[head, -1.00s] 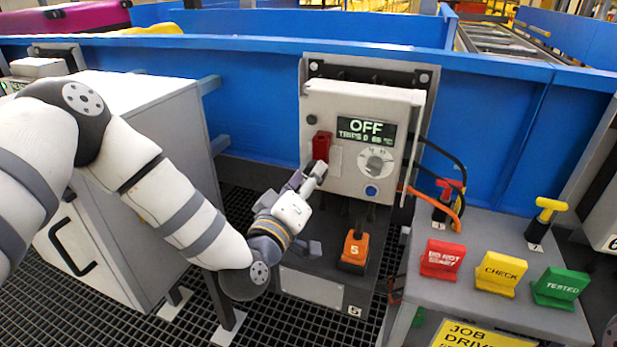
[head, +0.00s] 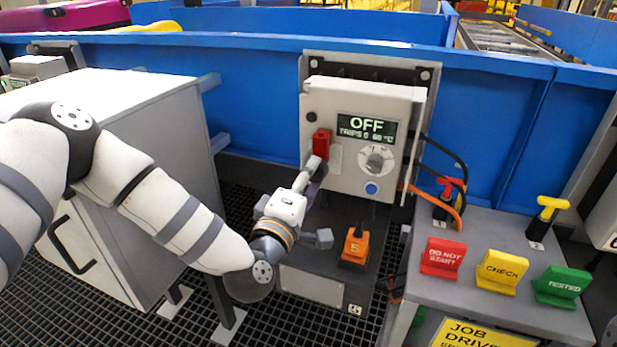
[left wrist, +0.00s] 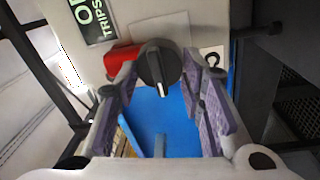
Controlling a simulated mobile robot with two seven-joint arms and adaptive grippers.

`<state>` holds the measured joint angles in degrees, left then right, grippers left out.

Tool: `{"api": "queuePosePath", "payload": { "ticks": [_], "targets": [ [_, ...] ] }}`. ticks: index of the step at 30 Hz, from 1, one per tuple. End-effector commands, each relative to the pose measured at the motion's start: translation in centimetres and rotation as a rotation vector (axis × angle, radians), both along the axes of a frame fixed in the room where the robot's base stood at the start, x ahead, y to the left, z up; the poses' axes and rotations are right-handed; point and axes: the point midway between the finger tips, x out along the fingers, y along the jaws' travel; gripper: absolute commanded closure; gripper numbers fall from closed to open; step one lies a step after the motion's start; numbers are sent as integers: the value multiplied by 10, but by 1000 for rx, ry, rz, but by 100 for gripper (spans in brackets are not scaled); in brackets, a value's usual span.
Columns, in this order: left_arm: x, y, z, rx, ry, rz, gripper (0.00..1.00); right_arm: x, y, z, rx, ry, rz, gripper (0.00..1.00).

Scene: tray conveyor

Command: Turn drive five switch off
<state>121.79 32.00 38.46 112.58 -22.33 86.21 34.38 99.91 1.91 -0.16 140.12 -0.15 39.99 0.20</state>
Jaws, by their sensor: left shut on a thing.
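The drive box (head: 345,185) is a pale cabinet on the blue rail wall, and its display (head: 366,129) reads OFF. A red switch part (head: 321,143) stands at its left side; it also shows in the left wrist view (left wrist: 120,58). A black switch knob (left wrist: 157,66) with a white pointer mark sits beside the red part in that view. My left gripper (head: 315,166) is at the box's left side, just below the red part. Its fingers are shut on the black knob, which the gripper hides in the head view. My right gripper is not in view.
An orange block marked 5 (head: 355,246) sits below the box. The box front has a grey dial (head: 376,159) and a blue button (head: 371,188). Red, yellow (head: 501,271) and green signs stand on a grey bench at right. A grey cabinet (head: 150,200) stands left.

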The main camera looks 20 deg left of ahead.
Motion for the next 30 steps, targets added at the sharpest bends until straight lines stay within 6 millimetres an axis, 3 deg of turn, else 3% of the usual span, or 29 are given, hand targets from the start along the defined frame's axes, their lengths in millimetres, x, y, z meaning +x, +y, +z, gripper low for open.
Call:
{"api": "queuePosePath", "payload": {
  "ticks": [10, 11, 13, 14, 23, 26, 30],
  "targets": [
    [0, 0, 0, -5, 0, -1, 92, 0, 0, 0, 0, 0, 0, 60],
    [0, 0, 0, -5, 0, -1, 62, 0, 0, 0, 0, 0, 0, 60],
    [0, -1, 0, -5, 0, -1, 46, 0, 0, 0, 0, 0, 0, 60],
    [0, 0, 0, -4, 0, -1, 44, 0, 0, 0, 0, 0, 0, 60],
    [-2, 0, -1, -3, 1, -1, 44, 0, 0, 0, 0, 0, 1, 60],
    [-17, 0, -2, -3, 3, -3, 44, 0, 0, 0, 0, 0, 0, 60],
    [-56, 1, -5, -4, 5, -3, 44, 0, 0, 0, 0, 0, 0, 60]
  ]
}}
